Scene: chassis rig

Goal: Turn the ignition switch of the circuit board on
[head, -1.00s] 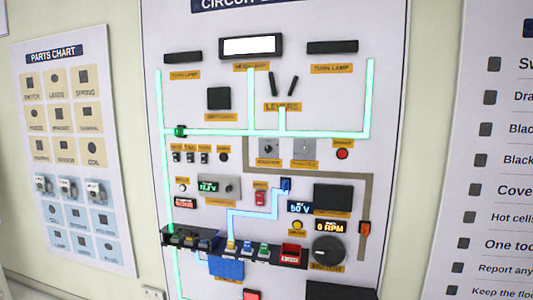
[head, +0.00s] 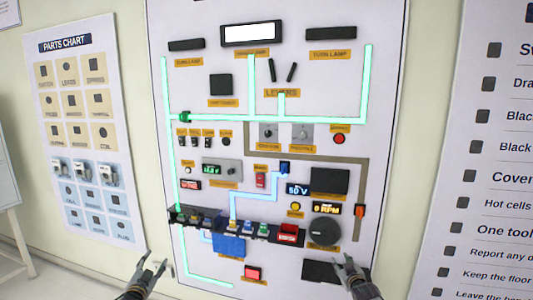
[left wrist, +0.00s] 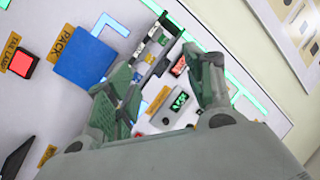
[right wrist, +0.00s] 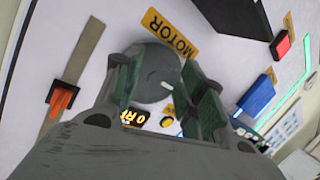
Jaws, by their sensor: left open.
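The circuit board (head: 210,70) is a tall white panel on the wall. The ignition switch (head: 268,132) appears to be the left of two grey plates with a dark knob, in the board's middle; its label is too blurred to read surely. The knob's position is too small to tell. My left gripper (head: 153,268) is open and empty, low in front of the board's left edge; its fingers show in the left wrist view (left wrist: 162,85). My right gripper (head: 345,268) is open and empty at the lower right; it also shows in the right wrist view (right wrist: 160,82).
A similar grey plate (head: 303,133) sits right of the switch, with a red button (head: 339,139) beyond. A dark ledge (head: 262,236) with several coloured parts sticks out lower down. A round dark motor (head: 324,232) is at the lower right. The space before the board's middle is clear.

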